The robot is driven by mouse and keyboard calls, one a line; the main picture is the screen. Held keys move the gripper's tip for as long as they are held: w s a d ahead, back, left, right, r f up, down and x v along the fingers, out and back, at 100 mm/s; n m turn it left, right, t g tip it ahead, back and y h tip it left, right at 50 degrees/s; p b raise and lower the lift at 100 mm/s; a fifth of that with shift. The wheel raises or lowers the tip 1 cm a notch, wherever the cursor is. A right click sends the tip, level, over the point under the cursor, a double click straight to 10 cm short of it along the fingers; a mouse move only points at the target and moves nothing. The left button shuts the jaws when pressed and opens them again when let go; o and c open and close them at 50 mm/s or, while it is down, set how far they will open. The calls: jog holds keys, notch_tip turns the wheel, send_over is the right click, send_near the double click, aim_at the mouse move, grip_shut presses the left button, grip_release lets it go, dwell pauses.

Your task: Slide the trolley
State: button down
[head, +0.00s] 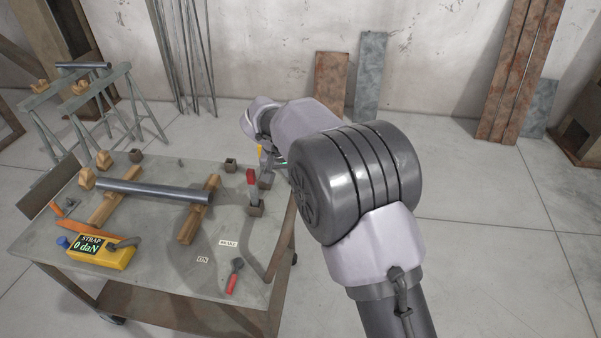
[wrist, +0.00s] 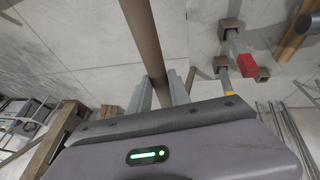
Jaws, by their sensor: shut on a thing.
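The trolley (head: 150,272) is a grey-topped, rusty metal cart on castors at the left of the head view. Its brown handle bar (head: 284,238) runs along its right side. In the wrist view the bar (wrist: 146,40) passes between the two fingers of my gripper (wrist: 164,88), which is shut on it. In the head view my gripper is mostly hidden behind my arm. A red-handled lever (head: 233,282) lies near the tags reading "BRAKE" and "ON".
On the trolley, a steel pipe (head: 155,190) rests across wooden blocks, beside a yellow strap gauge (head: 100,254) reading 0 daN. Green trestles (head: 90,105) carrying another pipe stand behind it at left. Planks (head: 516,70) lean on the wall. The floor (head: 490,245) at right is clear.

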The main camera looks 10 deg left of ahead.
jog(key=shift+a, duration=0.15)
jog(key=c, duration=1.4)
grip_release()
jog(key=shift+a, duration=0.1)
jog(key=shift+o, duration=1)
jog(key=shift+a, duration=0.1)
jog(key=p+v, duration=0.5)
jog(key=v, duration=1.2)
jog(key=shift+r, duration=0.25)
jog(key=shift+s, duration=0.1)
